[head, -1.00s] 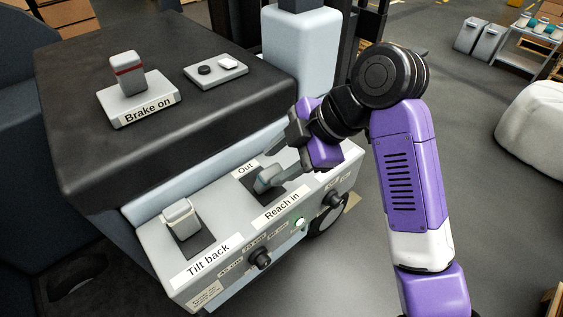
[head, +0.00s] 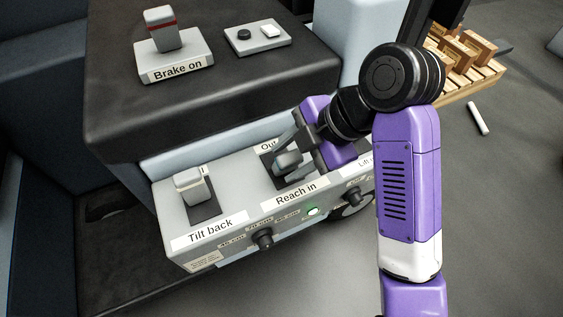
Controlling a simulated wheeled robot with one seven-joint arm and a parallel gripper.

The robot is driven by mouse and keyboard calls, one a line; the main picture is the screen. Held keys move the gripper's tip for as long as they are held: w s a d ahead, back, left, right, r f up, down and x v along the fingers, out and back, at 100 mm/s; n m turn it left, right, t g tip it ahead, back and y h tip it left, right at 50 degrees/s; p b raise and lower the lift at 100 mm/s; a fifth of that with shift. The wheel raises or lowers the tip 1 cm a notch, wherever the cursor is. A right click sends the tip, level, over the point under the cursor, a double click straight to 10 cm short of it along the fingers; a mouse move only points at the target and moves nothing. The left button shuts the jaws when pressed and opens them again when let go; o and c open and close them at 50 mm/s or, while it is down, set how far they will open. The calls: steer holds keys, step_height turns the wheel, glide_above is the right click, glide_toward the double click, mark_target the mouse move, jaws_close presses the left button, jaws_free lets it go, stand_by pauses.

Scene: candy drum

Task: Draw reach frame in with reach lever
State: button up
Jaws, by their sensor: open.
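The reach lever (head: 287,161) is a grey handle in a dark slot on the light grey control panel (head: 224,238). The label "Reach in" (head: 296,193) is in front of it, and a partly covered "Out" label (head: 268,146) is behind it. My gripper (head: 292,158) is open at the lever, its grey fingers on either side of the handle as far as I can see. Whether the fingers touch the handle I cannot tell. The reach frame cannot be made out clearly in this view.
The tilt lever (head: 188,187) stands on the left of the panel above "Tilt back". A black knob (head: 262,239) and a lit green button (head: 313,211) are on the front face. The brake switch (head: 162,30) sits on the black top. A pallet with wooden blocks (head: 468,58) is at upper right.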

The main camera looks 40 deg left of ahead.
mark_target(274, 170)
steer(key=shift+p+x, duration=0.3)
steer(key=shift+x, duration=1.55)
jaws_close()
